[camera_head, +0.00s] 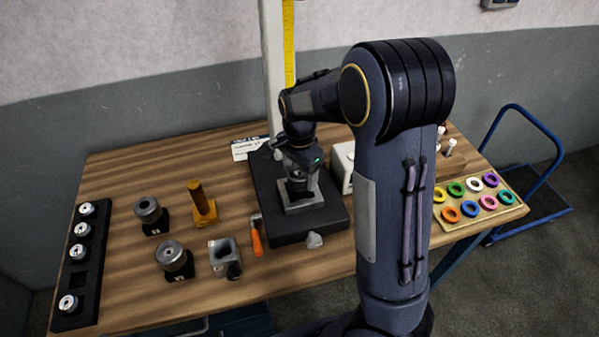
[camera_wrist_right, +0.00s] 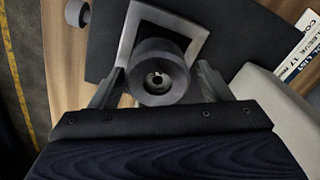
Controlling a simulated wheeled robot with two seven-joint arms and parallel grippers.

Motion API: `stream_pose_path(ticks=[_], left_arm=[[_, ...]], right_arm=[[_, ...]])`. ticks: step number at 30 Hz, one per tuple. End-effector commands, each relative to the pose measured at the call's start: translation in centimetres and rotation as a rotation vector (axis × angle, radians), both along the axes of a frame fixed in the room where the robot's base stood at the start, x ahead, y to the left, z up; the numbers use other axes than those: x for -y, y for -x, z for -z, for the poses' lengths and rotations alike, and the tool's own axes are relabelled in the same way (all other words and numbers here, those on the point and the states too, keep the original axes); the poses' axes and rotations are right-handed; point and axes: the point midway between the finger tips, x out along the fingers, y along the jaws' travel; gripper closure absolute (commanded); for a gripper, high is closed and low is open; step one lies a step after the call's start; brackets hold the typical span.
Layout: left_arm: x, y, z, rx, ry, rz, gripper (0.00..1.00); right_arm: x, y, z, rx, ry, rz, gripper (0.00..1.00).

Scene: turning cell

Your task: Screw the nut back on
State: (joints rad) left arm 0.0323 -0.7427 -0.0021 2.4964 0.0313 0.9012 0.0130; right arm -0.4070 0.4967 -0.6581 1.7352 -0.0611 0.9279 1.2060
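A dark round part with a central hole, which looks like the nut, shows in the right wrist view (camera_wrist_right: 158,75). It sits over a light grey square frame (camera_wrist_right: 138,22), on a black base plate (camera_head: 280,222). My right gripper (camera_head: 300,182) is above this fixture, pointing down. In the right wrist view its two fingers (camera_wrist_right: 158,84) stand on either side of the round part, with narrow gaps showing beside it. The thread under the part is hidden. My left gripper is not in view.
A pale post with a yellow scale (camera_head: 289,45) rises behind the fixture. An orange-handled tool (camera_head: 257,240), a grey block (camera_head: 224,258), dark cylinders (camera_head: 174,259) and a brass post (camera_head: 202,201) stand left. A tray of coloured rings (camera_head: 492,212) lies right.

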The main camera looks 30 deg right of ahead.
Motion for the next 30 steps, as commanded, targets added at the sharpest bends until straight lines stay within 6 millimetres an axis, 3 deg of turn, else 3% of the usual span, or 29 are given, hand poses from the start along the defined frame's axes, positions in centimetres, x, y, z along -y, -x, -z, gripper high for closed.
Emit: stream_pose_path(ticks=[11,24,30], left_arm=[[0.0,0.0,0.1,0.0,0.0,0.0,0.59],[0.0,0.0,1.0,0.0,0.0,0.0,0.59],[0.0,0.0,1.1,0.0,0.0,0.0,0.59]], right_arm=[[-0.1,0.2,0.0,-0.006,-0.002,-0.002,0.19],[-0.1,0.1,-6.4,-0.002,-0.001,-0.002,0.19],[-0.1,0.1,-7.6,-0.005,-0.001,-0.001,0.19]])
